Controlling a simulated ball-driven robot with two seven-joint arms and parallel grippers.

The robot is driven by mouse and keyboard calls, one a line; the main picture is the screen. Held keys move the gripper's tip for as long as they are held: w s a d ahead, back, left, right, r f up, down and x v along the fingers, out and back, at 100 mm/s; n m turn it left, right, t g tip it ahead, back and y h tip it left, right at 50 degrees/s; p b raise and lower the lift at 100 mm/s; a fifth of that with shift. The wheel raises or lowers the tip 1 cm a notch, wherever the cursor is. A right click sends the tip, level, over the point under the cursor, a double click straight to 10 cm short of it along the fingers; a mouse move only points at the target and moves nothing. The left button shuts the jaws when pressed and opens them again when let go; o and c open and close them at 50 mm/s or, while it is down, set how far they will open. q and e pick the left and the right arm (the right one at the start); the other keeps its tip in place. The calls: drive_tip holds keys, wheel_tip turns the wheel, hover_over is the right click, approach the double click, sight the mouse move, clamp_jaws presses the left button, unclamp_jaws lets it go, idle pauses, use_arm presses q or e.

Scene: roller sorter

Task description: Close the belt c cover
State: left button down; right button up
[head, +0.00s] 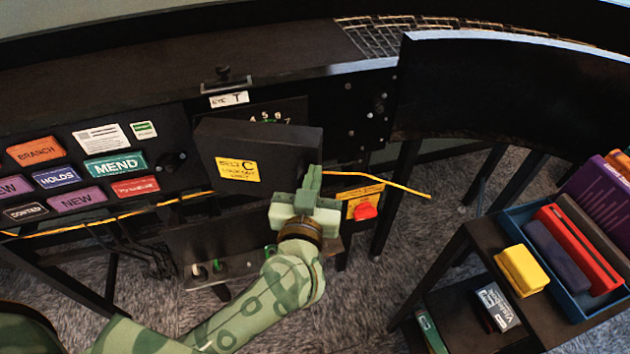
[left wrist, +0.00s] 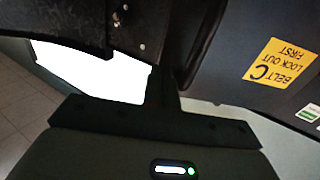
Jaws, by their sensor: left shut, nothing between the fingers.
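The belt C cover (head: 282,142) is a black panel with a yellow "BELT C LOCK OUT FIRST" label. It stands out from the machine front, with part of a recess and small green parts showing above it. My left gripper (head: 313,178) is shut and empty, its fingers up at the cover's lower right edge; I cannot tell whether they touch it. In the left wrist view the cover (left wrist: 235,75) fills the right side with its label upside down, next to my dark shut fingers (left wrist: 162,88). My right gripper is not in view.
A red knob (head: 365,211) on a yellow plate sits right of my gripper. A yellow cord (head: 375,178) sticks out there. Coloured label plates (head: 115,166) cover the front at left. A cart with a blue tray (head: 512,222) stands at right. A curved black guard (head: 500,90) is behind.

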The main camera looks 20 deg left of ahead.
sight(318, 160)
use_arm(q)
drive_tip(key=shift+w, duration=0.25)
drive_tip(key=w+p, duration=0.1)
drive_tip(key=w+n+y+p, duration=0.1)
drive_tip(key=p, duration=0.1)
drive_tip(key=w+r+y+p, duration=0.1)
drive_tip(key=p, duration=0.1)
drive_tip(key=shift+w+a+n+g, duration=0.2)
drive_tip(key=shift+a+n+g, duration=0.05)
drive_tip(key=shift+n+g, duration=0.05)
drive_tip(key=w+p, duration=0.1)
drive_tip(key=w, duration=0.1)
drive_tip(key=w+a+y+p, duration=0.1)
drive_tip(key=w, duration=0.1)
drive_tip(key=w+a+n+y+p, duration=0.1)
drive_tip(key=w+p, duration=0.1)
drive_tip(key=w, duration=0.1)
drive_tip(key=shift+a+f+g, duration=0.1)
drive_tip(key=shift+f+g, duration=0.2)
drive_tip(key=shift+s, duration=0.1)
